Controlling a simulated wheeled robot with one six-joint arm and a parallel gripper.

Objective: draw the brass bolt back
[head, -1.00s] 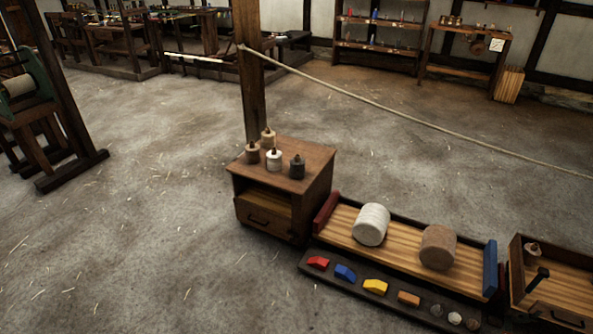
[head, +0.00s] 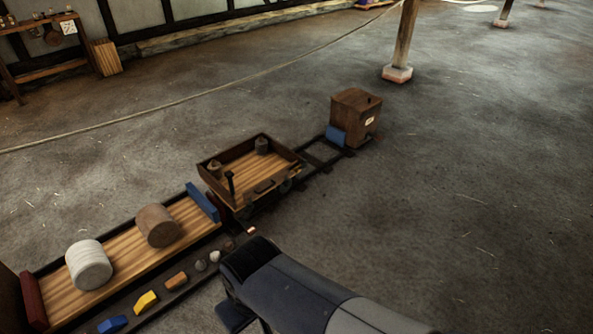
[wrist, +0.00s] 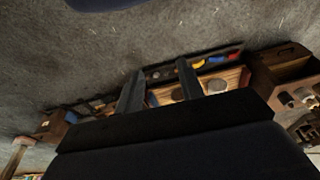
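I cannot make out a brass bolt for certain in either view. A small pale-tipped piece (head: 251,231) shows by the near end of the wooden cart (head: 215,181), too small to identify. A wooden box (head: 355,117) with a white label stands at the far end of the track. My gripper (wrist: 160,68) is open in the wrist view, its two dark fingers apart with nothing held between them. In the head view my dark arm reaches in from the bottom, right of the plank bed.
A plank bed (head: 110,262) holds a white roller (head: 88,265) and a brown roller (head: 158,226). Coloured blocks and small stones line its near side. A rope (head: 150,114) stretches across behind. A post (head: 402,45) stands beyond the box. The floor at right is clear.

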